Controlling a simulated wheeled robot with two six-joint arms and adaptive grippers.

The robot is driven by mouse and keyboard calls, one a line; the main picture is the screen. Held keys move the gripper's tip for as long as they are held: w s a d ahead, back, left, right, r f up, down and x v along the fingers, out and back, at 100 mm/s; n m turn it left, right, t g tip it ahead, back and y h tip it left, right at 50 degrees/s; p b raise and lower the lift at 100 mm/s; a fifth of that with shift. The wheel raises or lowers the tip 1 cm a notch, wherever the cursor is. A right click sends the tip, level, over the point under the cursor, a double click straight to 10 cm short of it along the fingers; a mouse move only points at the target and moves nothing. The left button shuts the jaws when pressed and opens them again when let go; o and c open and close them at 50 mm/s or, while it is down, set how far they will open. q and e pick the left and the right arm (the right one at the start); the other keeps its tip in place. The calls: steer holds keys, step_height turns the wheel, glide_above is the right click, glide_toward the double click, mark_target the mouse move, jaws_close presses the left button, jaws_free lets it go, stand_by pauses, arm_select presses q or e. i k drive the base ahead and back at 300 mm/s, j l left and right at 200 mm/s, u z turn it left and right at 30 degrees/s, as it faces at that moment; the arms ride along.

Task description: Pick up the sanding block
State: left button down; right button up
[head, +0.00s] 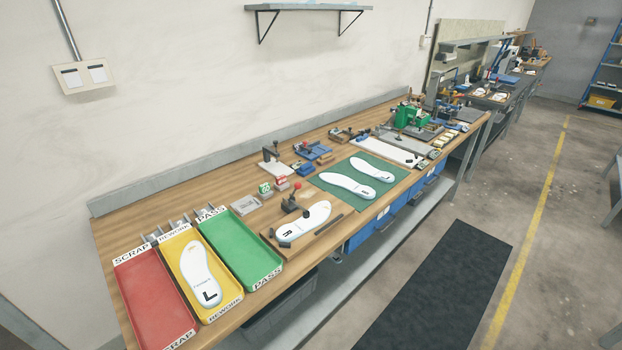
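The sanding block cannot be made out with certainty at this size. Small blocks lie on the wooden workbench (190,190), between the trays and the green mat. One candidate is a brown block (325,159) in front of the blue clamp device. Small boxes with a green label (265,189) and a red label (281,183) sit to the left of these. Neither of my grippers is in view.
Red (153,297), yellow (232,292) and green (239,251) trays fill the bench's near end; an insole (199,272) lies in the yellow one. A clamp fixture holds another insole (304,221). Two insoles lie on the green mat (328,204). A black floor mat (437,290) lies beside the bench.

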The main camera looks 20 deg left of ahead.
mark_target(306, 168)
steer(key=i+l+u, duration=0.1)
steer(key=l, duration=0.25)
steer(key=i+l+u, duration=0.15)
steer(key=l, duration=0.25)
steer(key=i+l+u, duration=0.1)
steer(key=i+l, duration=0.2)
steer(key=i+l+u, duration=0.15)
steer(key=l, duration=0.35)
steer(key=i+l+u, duration=0.1)
steer(key=l, duration=0.3)
steer(key=i+l+u, duration=0.1)
steer(key=l, duration=0.3)
